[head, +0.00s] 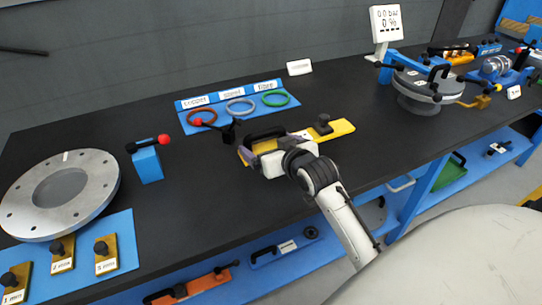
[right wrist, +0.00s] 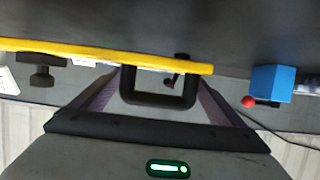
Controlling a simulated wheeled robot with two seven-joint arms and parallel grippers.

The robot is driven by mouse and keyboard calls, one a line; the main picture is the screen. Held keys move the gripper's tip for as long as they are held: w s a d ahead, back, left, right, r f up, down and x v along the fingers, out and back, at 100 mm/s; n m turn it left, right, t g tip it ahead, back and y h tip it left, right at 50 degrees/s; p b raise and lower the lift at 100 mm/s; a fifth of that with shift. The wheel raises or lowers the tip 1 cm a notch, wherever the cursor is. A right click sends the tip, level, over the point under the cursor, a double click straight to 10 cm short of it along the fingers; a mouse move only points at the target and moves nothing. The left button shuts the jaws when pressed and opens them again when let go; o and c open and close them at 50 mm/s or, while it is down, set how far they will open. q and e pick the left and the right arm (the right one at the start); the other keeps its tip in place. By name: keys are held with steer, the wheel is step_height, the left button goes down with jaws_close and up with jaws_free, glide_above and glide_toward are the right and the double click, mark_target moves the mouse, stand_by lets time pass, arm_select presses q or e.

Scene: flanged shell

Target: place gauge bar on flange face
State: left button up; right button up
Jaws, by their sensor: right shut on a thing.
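The gauge bar is a long yellow bar (head: 338,129) with a black arched handle and a black knob, in the middle of the black bench. My right gripper (head: 266,147) is shut on the bar's black handle and partly covers the bar. In the right wrist view the yellow bar (right wrist: 60,50) runs across above the fingers, with the black handle (right wrist: 160,99) between them. I cannot tell whether the bar touches the bench. The flange face (head: 98,180) is a grey ring with bolt holes at the far left. My left gripper is not in view.
A blue block (head: 148,165) with a red-knobbed lever stands between flange and bar. A blue board (head: 212,123) with three coloured rings lies behind. Small yellow gauges (head: 105,255) lie on a blue mat near the flange. A clamped round lid (head: 425,85) is at right.

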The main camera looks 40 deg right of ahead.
steer(key=shift+f, duration=1.95)
steer(key=shift+f, duration=0.1)
steer(key=o, duration=1.6)
steer(key=shift+f, duration=0.3)
steer(key=shift+c, duration=0.2)
steer(key=shift+o, duration=0.6)
steer(key=shift+r, duration=0.1)
